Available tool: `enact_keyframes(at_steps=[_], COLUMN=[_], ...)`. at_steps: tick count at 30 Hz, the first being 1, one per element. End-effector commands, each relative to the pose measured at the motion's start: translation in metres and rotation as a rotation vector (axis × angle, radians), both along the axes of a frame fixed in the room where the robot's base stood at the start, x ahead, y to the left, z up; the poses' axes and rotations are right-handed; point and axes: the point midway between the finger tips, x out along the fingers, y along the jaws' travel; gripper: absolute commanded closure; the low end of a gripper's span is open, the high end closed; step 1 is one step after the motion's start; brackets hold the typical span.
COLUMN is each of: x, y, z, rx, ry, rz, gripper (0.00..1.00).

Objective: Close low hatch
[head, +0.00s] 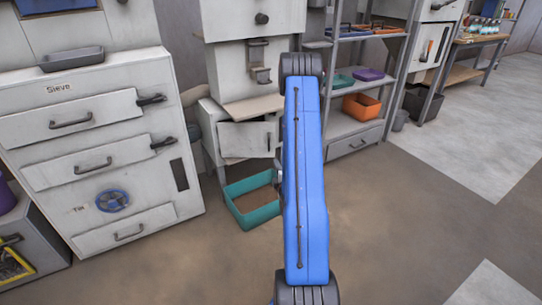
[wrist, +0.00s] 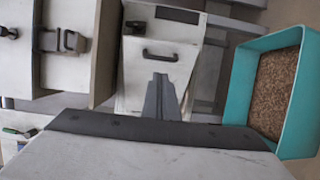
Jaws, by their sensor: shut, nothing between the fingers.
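The low hatch (head: 248,139) is a pale panel at the foot of the middle machine in the head view. It sits slightly askew, with a dark gap at its edge, and looks ajar. In the wrist view, turned sideways, I take the pale panel with a dark bar handle to be this hatch (wrist: 150,75). My gripper (wrist: 162,80) is shut and empty, its fingertips over the panel near the handle. I cannot tell whether they touch it.
A teal bin of brown pellets (wrist: 278,92) stands below the hatch; the head view shows it on the floor (head: 262,216). A grey cabinet with drawers (head: 95,150) is at the left. A shelf rack (head: 355,125) is at the right. Floor at the right is clear.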

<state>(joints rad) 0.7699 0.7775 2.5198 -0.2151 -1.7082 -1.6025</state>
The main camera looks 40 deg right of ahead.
Motion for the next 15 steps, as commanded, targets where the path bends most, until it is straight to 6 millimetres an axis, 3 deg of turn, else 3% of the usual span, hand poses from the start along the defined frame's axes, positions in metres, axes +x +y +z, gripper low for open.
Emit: enact_keyframes(at_steps=[5,15], x=[0.016,0.067], y=[-0.01,-0.041], z=[0.001,-0.001], rx=[-0.002,-0.002], ry=[-0.002,-0.001], rz=[0.0,0.001], gripper=[1.0,1.0])
